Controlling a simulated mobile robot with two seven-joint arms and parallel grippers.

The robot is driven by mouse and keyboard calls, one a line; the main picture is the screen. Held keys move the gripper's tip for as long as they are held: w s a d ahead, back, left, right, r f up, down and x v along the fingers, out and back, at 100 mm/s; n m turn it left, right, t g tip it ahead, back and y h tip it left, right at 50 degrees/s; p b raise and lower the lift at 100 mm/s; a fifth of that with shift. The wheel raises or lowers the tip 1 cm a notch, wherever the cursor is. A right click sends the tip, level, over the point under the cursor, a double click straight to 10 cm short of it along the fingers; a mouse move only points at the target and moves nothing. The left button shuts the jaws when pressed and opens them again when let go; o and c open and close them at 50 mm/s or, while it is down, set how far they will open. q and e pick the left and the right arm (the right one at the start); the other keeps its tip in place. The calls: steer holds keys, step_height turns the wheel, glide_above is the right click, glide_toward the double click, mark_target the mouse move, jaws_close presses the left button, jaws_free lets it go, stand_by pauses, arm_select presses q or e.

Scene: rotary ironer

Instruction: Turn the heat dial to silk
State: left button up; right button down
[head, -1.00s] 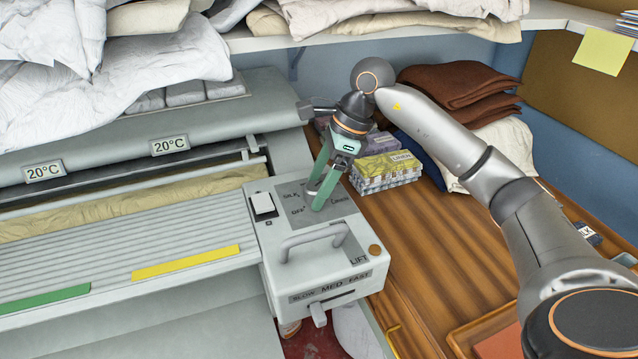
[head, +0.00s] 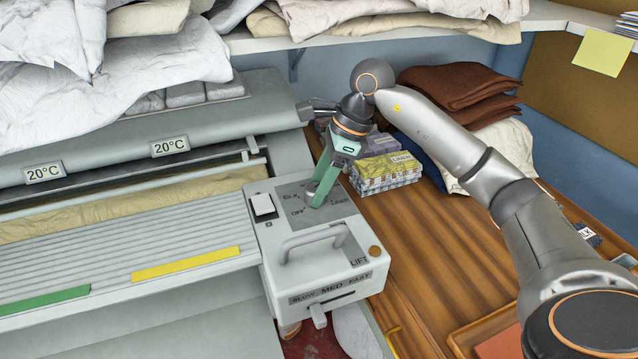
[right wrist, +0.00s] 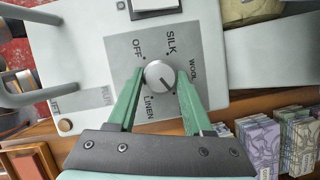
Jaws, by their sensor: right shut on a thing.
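The heat dial (right wrist: 160,75) is a round grey knob on a dark grey plate (right wrist: 122,62) on the ironer's control box (head: 262,234). In the right wrist view its dark pointer line slants to the lower right, away from SILK (right wrist: 171,43). OFF, WOOL and LINEN are also printed around it. My right gripper (head: 316,196) is shut on the dial, with one green finger on each side of it in the right wrist view. In the head view the fingers mostly hide the dial. My left gripper is not in view.
A rocker switch (head: 263,205) and a raised lift handle (head: 312,240) are on the same box. A speed lever (head: 318,315) is on its front. Small patterned boxes (head: 386,172) stand on the wooden table (head: 420,265) to the right. The ironer's roller lies left.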

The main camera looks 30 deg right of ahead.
steer(key=shift+m, duration=0.3)
steer(key=shift+s+m+t+h, duration=0.1)
steer(key=shift+m+t+h, duration=0.2)
steer(key=shift+m, duration=0.6)
steer(key=m+t+h, duration=0.1)
steer(key=m, duration=0.2)
steer(key=shift+a, duration=0.1)
steer(key=m+h, duration=0.1)
steer(key=m, duration=0.3)
steer(key=shift+s+a+t, duration=0.1)
steer(key=shift+a+t, duration=0.05)
steer(key=shift+t, duration=0.15)
steer(key=shift+m+h, duration=0.6)
steer(key=shift+m, duration=0.5)
steer(key=shift+c, duration=1.5)
jaws_free()
